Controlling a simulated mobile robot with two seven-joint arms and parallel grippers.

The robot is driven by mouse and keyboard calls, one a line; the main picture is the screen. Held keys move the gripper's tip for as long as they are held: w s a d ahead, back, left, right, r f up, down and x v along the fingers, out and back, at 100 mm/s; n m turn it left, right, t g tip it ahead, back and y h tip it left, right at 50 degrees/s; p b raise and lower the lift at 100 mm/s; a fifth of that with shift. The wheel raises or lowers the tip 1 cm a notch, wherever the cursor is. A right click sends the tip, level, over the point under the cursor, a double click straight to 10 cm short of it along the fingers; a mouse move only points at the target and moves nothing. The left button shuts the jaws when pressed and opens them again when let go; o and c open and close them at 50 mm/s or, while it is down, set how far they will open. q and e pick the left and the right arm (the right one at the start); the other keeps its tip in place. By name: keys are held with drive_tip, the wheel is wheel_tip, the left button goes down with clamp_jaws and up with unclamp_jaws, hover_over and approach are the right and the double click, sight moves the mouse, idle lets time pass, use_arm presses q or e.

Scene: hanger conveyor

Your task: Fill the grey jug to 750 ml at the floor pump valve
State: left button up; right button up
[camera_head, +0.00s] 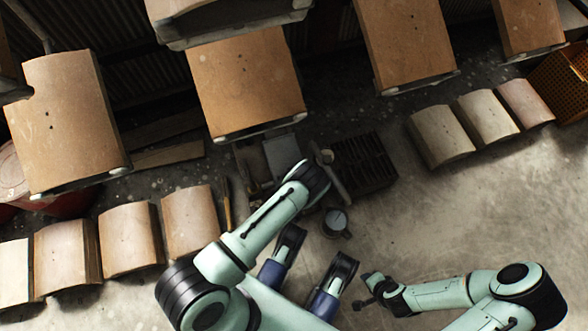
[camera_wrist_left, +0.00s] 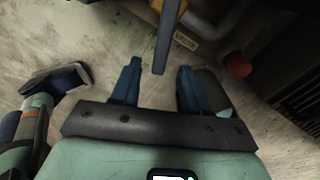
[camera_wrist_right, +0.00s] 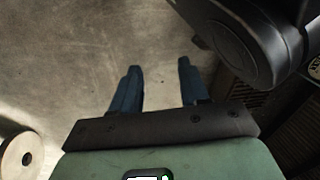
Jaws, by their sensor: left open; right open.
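A grey jug (camera_head: 335,222) stands on the floor in the head view, with a dark round top. Its fill level cannot be read. My left gripper (camera_wrist_left: 160,66) is open beside the floor fittings. A long grey bar (camera_wrist_left: 168,38) reaches toward the space between its fingers; contact cannot be told. Behind it are a small valve label (camera_wrist_left: 186,41) and a red knob (camera_wrist_left: 238,66). A rounded grey shape lies partly hidden behind the right finger; I cannot tell whether it is the jug.
A dark slotted grate (camera_head: 364,162) lies beyond the jug. Brown panels (camera_head: 245,82) hang along the conveyor above. Rows of curved tan panels stand at left (camera_head: 130,238) and right (camera_head: 487,115). An orange crate (camera_head: 562,82) is at far right.

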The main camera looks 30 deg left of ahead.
use_arm(q)
drive_tip(key=shift+f+b, duration=0.45)
drive_tip(key=shift+f, duration=0.95)
use_arm(e)
drive_tip(key=shift+s+d+f+g, duration=0.1)
drive_tip(key=shift+s+f+g, duration=0.15)
drive_tip(key=shift+s+f, duration=0.35)
drive_tip(key=shift+s+d+f+g, duration=0.1)
drive_tip(key=shift+s+f+g, duration=0.2)
drive_tip(key=shift+s, duration=0.45)
use_arm(q)
clamp_jaws()
drive_tip(key=s+m+p, duration=0.1)
drive_tip(key=m, duration=0.1)
drive_tip(key=s+a+m+p, duration=0.1)
drive_tip(key=m+p, duration=0.1)
use_arm(e)
drive_tip(key=w+a+r+t, duration=0.1)
drive_tip(key=w+r+t, duration=0.1)
drive_tip(key=w+r, duration=0.3)
drive_tip(key=shift+w+r, duration=0.35)
drive_tip(key=shift+w, duration=0.6)
drive_tip(key=shift+t, duration=0.25)
use_arm(q)
unclamp_jaws()
